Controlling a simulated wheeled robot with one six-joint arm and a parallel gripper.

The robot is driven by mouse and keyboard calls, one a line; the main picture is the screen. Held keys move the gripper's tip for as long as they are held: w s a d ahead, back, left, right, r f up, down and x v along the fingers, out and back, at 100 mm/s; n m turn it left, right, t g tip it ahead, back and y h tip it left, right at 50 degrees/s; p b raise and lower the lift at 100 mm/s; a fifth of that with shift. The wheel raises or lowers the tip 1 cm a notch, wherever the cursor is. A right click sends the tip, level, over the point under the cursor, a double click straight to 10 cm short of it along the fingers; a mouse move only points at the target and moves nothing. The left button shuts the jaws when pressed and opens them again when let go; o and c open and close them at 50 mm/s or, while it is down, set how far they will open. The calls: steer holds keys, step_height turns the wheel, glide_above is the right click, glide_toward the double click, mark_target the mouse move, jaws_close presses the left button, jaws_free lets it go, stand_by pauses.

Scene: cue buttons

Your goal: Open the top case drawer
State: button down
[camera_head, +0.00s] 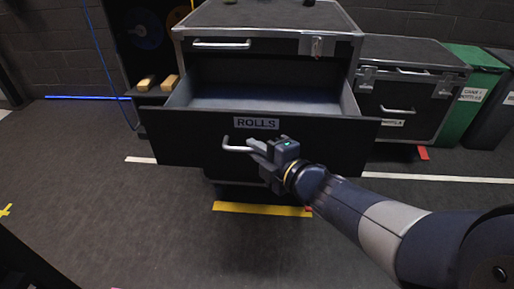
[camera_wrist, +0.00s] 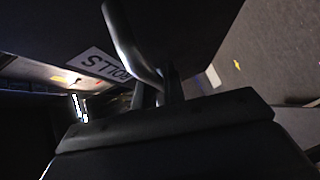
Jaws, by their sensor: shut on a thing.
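The black case (camera_head: 270,14) with metal edges stands at the centre of the head view. Its drawer labelled ROLLS (camera_head: 190,140) is pulled well out, and the pale inside shows empty. My gripper (camera_head: 256,150) is shut on the drawer's bar handle (camera_head: 234,149), at the handle's right part. In the wrist view the handle (camera_wrist: 122,35) runs up from between the fingers (camera_wrist: 158,92), with the ROLLS label beside it. Above the open drawer, a front panel has a second bar handle (camera_head: 221,44) and a latch (camera_head: 317,46).
A lower black case (camera_head: 420,62) stands to the right, beside a green bin (camera_head: 466,112) and a dark bin (camera_head: 496,120). Yellow tape (camera_head: 262,209) marks the floor under the drawer. The floor at the left is clear.

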steer(key=c, duration=1.5)
jaws_free()
steer(key=p+v, duration=0.4)
steer(key=v, duration=0.6)
steer(key=shift+s+d, duration=0.25)
steer(key=shift+s, duration=0.05)
steer(key=shift+w+a, duration=0.1)
steer(key=shift+b+x, duration=1.95)
steer(key=shift+x, duration=3.35)
